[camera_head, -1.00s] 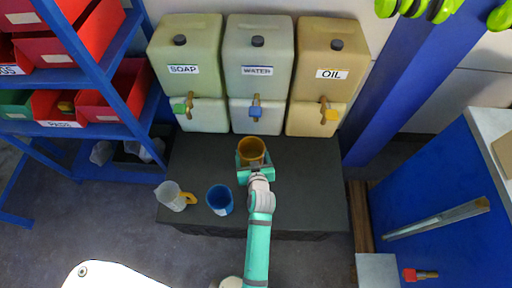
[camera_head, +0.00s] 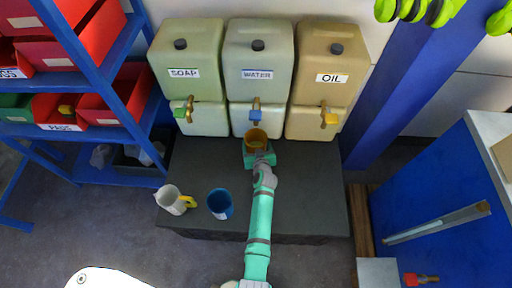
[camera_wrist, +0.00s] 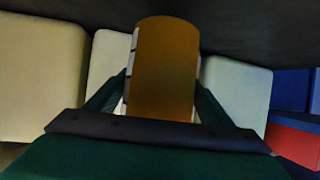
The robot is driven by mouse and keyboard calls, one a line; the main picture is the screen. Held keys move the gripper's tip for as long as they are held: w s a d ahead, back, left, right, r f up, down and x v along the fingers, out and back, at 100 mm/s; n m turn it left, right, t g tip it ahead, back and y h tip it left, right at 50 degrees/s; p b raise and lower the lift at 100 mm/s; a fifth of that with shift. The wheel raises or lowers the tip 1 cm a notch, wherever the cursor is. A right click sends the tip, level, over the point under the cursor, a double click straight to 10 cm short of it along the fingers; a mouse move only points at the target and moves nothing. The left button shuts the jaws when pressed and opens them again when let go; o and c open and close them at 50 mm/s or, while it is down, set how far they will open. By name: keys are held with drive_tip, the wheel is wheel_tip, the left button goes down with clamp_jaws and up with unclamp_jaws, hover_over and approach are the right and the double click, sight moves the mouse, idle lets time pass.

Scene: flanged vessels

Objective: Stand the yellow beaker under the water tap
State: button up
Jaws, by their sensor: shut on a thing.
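The yellow beaker (camera_head: 256,139) is upright in my gripper (camera_head: 257,155), just below and in front of the water tap (camera_head: 256,108) with its blue handle. The tap belongs to the middle container, labelled WATER (camera_head: 258,75). In the wrist view the beaker (camera_wrist: 165,70) fills the middle, with a finger of my gripper (camera_wrist: 165,100) on each side of it. Whether the beaker's base touches the dark bench (camera_head: 300,190) is hard to tell.
The SOAP container (camera_head: 186,73) stands left of the water one, the OIL container (camera_head: 330,77) right. The bench's right side is clear.

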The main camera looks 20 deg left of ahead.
drive_tip(key=shift+f, duration=1.15)
drive_tip(key=shift+f, duration=0.15)
drive_tip(key=o, duration=1.5)
drive_tip(key=shift+s, duration=0.1)
drive_tip(key=shift+o, duration=0.2)
